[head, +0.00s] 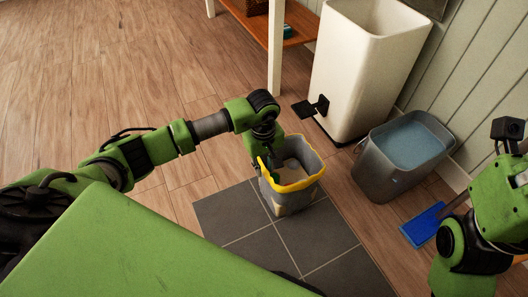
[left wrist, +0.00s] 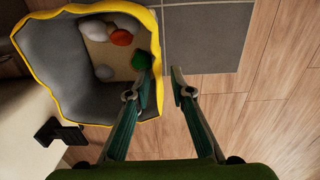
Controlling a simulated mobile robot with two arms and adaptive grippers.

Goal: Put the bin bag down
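The bin bag (head: 288,200) is grey with a yellow rim and stands upright, mouth up, on dark floor tiles. In the left wrist view the bag (left wrist: 50,50) holds crumpled white bits, an orange-red piece and a green piece. My left gripper (head: 270,160) is at the bag's rim on its left side. In the left wrist view my left gripper (left wrist: 162,80) has its fingers apart, one over the bag's mouth and one outside, with the yellow rim between or just below them. My right arm shows at the right edge; its fingers are not visible.
A tall white pedal bin (head: 358,70) stands open behind the bag. A grey bucket (head: 380,182) with bluish contents stands right of it. A blue flat item (head: 424,225) lies on the floor near my right arm. Grey tiles (head: 235,215) and wooden floor at left are clear.

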